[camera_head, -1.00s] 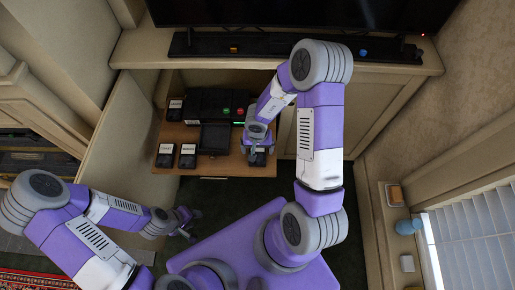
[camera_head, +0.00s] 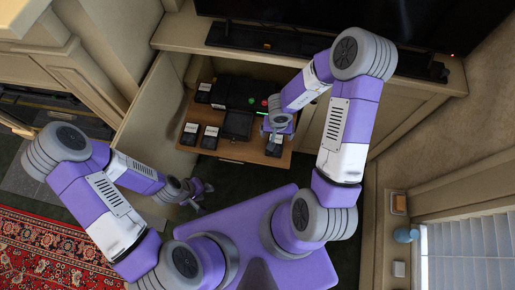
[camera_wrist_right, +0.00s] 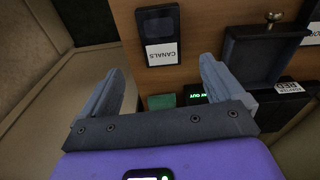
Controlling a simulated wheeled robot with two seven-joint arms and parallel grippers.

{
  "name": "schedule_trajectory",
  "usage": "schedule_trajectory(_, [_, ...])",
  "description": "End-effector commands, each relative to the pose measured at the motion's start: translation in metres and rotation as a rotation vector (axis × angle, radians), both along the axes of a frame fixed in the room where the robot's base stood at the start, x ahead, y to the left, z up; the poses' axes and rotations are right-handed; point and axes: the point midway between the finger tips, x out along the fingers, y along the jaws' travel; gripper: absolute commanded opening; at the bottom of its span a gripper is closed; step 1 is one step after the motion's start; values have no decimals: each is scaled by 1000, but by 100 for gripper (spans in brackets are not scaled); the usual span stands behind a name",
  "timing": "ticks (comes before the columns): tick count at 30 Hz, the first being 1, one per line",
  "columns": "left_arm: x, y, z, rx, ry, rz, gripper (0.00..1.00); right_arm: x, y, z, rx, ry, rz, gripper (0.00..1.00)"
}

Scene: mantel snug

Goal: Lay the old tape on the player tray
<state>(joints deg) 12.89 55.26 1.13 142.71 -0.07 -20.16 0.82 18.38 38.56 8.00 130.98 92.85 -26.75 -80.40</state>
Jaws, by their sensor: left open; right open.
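A black tape labelled CANALS (camera_wrist_right: 162,24) lies on the wooden shelf, beyond the fingertips in the right wrist view; it also shows in the head view (camera_head: 274,150). My right gripper (camera_wrist_right: 161,66) is open and empty, above the shelf beside this tape; it also shows in the head view (camera_head: 278,132). The dark player tray (camera_wrist_right: 262,57) is out and looks empty; it shows in the head view too (camera_head: 238,125). My left gripper (camera_head: 203,197) is open and empty, away from the shelf. I cannot tell which tape is the old one.
Other labelled tapes lie on the shelf (camera_head: 222,153) left of the tray, including one at the front (camera_head: 209,138). The black player (camera_head: 244,92) stands behind the tray. A green display (camera_wrist_right: 197,96) glows near my right gripper. The TV ledge overhangs behind.

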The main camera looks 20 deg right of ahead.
Motion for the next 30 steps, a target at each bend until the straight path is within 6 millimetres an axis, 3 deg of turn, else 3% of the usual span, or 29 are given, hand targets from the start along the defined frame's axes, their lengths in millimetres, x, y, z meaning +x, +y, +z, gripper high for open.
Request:
schedule_trajectory(8, [0,0,0,0,0,0,43,-18,39,-37,71,-80,120,95])
schedule_trajectory(18, [0,0,0,0,0,0,43,-71,107,-60,311,-56,240,95])
schedule_trajectory(24, [0,0,0,0,0,0,43,-92,125,-62,388,-22,266,95])
schedule_trajectory(30, [0,0,0,0,0,0,43,-95,128,-62,398,-17,268,95])
